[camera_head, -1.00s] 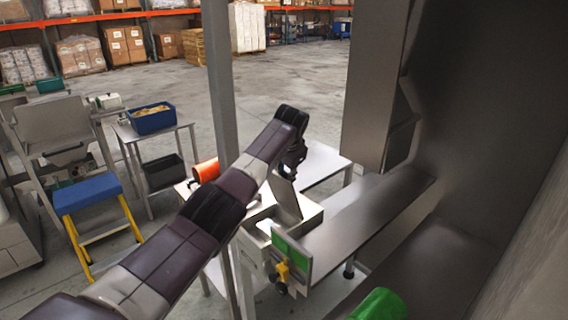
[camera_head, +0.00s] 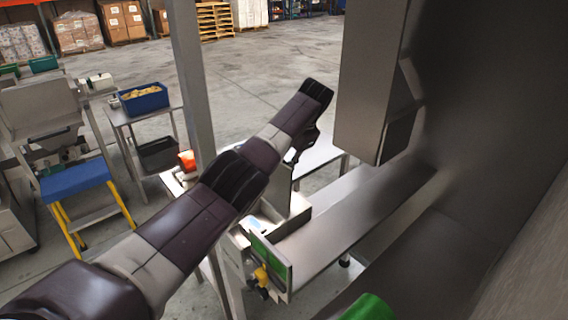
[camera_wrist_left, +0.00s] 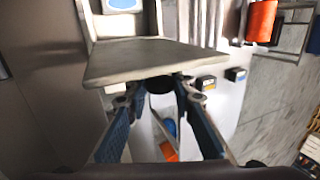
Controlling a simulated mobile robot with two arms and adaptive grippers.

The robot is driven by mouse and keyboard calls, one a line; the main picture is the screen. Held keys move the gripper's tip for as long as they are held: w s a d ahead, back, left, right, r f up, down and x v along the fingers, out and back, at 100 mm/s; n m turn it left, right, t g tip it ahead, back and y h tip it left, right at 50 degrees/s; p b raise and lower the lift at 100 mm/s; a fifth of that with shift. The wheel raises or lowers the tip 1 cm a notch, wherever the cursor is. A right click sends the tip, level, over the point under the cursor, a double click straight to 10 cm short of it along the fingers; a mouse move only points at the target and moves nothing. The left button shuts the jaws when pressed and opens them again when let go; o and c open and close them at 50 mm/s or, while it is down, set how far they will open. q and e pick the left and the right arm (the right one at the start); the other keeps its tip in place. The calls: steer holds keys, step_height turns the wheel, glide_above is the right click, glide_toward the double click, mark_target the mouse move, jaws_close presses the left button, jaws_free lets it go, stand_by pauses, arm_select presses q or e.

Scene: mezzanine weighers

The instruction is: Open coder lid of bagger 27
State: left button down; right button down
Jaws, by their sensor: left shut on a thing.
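The coder (camera_head: 298,224) is a pale box beside the metal conveyor bed, below the middle of the head view. Its lid (camera_head: 277,197) is raised and stands steeply above the box, partly hidden by my arm. My left gripper (camera_head: 293,156) is at the lid's upper edge; its fingers are mostly hidden there. In the left wrist view, the lid (camera_wrist_left: 150,62) is a grey plate just beyond the fingers. The left gripper (camera_wrist_left: 158,92) is shut on the dark knob (camera_wrist_left: 158,84) at the lid's edge. Part of the box interior, with a blue patch, shows behind. My right gripper is not in view.
A grey post (camera_head: 190,90) stands close to my left arm. A green panel with a yellow knob (camera_head: 261,276) sits in front of the coder. The tall metal bagger housing (camera_head: 372,80) is at the right. An orange cylinder (camera_wrist_left: 261,21) stands nearby. Open floor lies behind.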

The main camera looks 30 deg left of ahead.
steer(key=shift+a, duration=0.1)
arm_select(q)
steer(key=c, duration=1.7)
jaws_free()
steer(key=shift+o, duration=0.2)
steer(key=v, duration=1.1)
steer(key=shift+r, duration=0.4)
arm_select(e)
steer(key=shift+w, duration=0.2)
arm_select(q)
steer(key=shift+d, duration=0.15)
